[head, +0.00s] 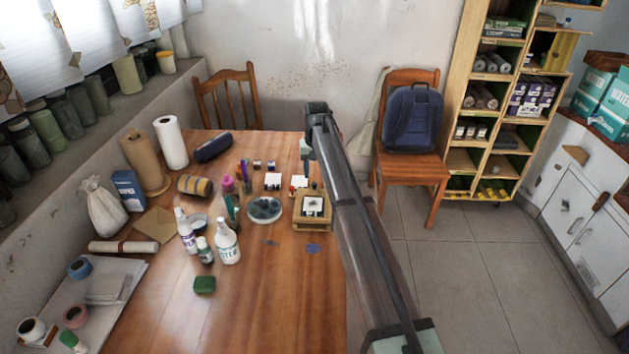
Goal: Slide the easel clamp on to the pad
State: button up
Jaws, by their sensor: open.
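A small light-wood block with a dark knob and a pale square face (312,207) lies on the table, beside my arm. It may be the easel clamp, but I cannot tell for sure. Small white squares lie just behind it, one near its back edge (299,181) and one to the left (273,181). I cannot tell which is the pad. My gripper (306,152) is open above the back right part of the table, beyond the wooden block. It is small and partly hidden by my arm, and I see nothing held in it.
A round dish (265,209) sits left of the wooden block. White bottles (228,243), a green block (204,285), a striped roll (194,186) and paper rolls stand further left. The front middle of the table (270,310) is clear. A chair with a backpack (412,118) stands right.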

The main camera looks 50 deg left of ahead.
aim_at(314, 183)
jog(key=shift+f, duration=2.1)
jog(key=shift+c, duration=0.3)
grip_shut()
